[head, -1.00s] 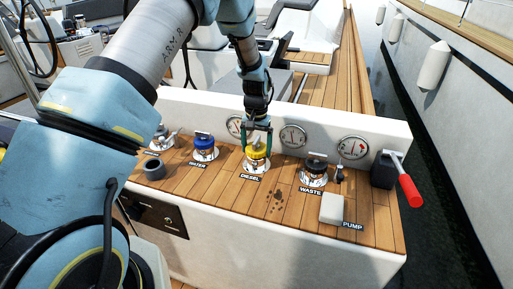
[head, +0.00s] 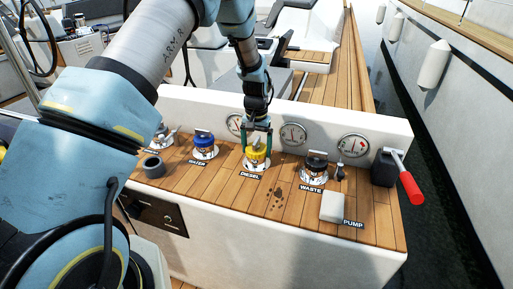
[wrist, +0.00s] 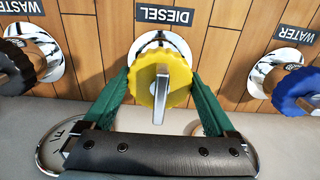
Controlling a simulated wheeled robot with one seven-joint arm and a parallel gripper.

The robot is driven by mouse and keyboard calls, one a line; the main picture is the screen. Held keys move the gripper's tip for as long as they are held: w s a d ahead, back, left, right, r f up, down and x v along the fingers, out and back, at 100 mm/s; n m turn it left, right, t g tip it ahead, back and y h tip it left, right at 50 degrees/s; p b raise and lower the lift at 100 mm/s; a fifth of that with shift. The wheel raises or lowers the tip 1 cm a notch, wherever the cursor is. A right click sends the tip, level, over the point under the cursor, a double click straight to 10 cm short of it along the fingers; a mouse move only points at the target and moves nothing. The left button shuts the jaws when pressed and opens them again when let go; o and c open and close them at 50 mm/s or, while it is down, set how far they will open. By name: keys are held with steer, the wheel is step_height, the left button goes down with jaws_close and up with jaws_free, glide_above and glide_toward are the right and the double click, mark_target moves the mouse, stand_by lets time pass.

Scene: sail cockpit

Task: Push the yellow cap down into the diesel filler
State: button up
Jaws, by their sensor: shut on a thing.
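The yellow cap (head: 257,153) is at the diesel filler (head: 255,164), above the DIESEL label. In the wrist view the yellow cap (wrist: 160,85) has a scalloped rim and a silver bar handle across its top. The filler's chrome flange (wrist: 150,42) shows just beyond it; whether the cap is fully seated is hidden. My gripper (head: 258,140) reaches down from above, its two green fingers shut on the cap's opposite sides. The wrist view also shows my gripper (wrist: 162,90) with a finger along each side of the cap.
The blue water cap (head: 205,143) stands to the left and the black waste cap (head: 315,163) to the right. Round gauges (head: 293,134) line the upright panel behind.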

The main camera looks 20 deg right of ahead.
steer(key=o, duration=1.2)
steer(key=shift+r+p, duration=3.4)
steer(key=shift+r, duration=2.1)
